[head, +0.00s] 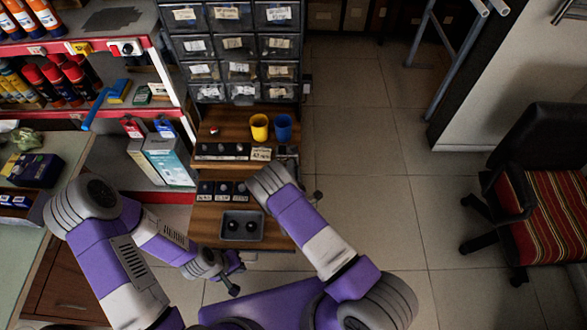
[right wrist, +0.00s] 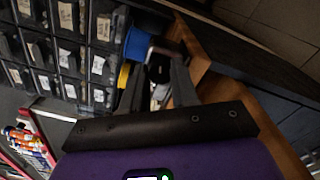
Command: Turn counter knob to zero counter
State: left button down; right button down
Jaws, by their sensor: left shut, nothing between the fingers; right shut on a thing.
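My right gripper (head: 287,158) reaches the right edge of the wooden bench, beside a small dark device (head: 289,152) that looks like the counter. In the right wrist view its two dark fingers (right wrist: 158,78) are closed around a small part on that device, apparently the counter knob. The fingers mostly hide the knob, and I cannot read any digits. A grey bent metal piece (right wrist: 166,49) shows just beyond the fingertips. My left gripper (head: 236,281) is shut and empty, low in front of the bench, apart from everything on it.
Yellow (head: 259,127) and blue (head: 283,127) cups stand on the bench behind the device. A dark strip with knobs (head: 222,151) and a grey tray (head: 242,226) with two dark round things are to the left and nearer. Drawer cabinets (head: 236,43) rise behind.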

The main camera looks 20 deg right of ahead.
jog(key=m, duration=0.3)
jog(key=shift+f, duration=0.1)
jog(key=shift+m, duration=0.5)
jog(key=c, duration=0.9)
grip_release()
jog(key=shift+o, duration=0.2)
jog(key=p+v, duration=0.1)
jog(key=v, duration=0.6)
jog(key=shift+s, duration=0.35)
jog(key=shift+a, duration=0.1)
